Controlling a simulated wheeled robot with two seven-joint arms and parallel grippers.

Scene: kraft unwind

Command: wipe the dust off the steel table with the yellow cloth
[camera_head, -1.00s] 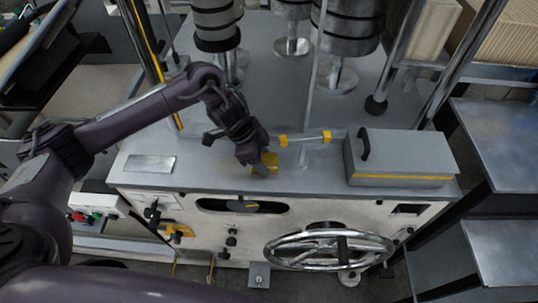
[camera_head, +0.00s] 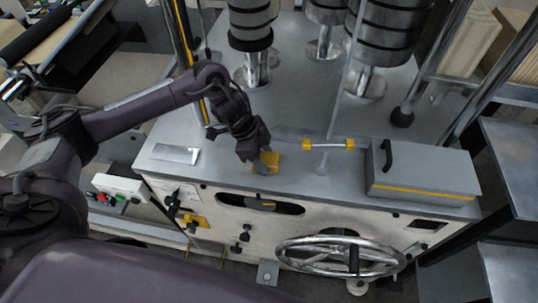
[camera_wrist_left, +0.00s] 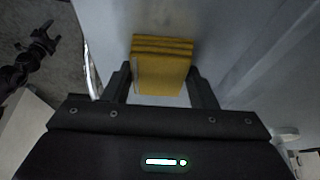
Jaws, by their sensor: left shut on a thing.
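The yellow cloth (camera_head: 267,162) is a small folded pad on the grey steel table (camera_head: 215,160), near its front edge. My left gripper (camera_head: 262,160) points down and is shut on it. In the left wrist view the layered cloth (camera_wrist_left: 162,62) sits between the two fingers (camera_wrist_left: 162,85), against the grey top. The part of the cloth behind the gripper is hidden in the head view. I cannot make out dust clearly on the surface.
A grey box with a black handle (camera_head: 422,170) stands at the table's right. A clear upright with a yellow-ended bar (camera_head: 328,145) is right of the cloth. Black-and-steel rollers (camera_head: 250,30) stand behind. A metal plate (camera_head: 175,153) lies left. A handwheel (camera_head: 340,256) is below the front edge.

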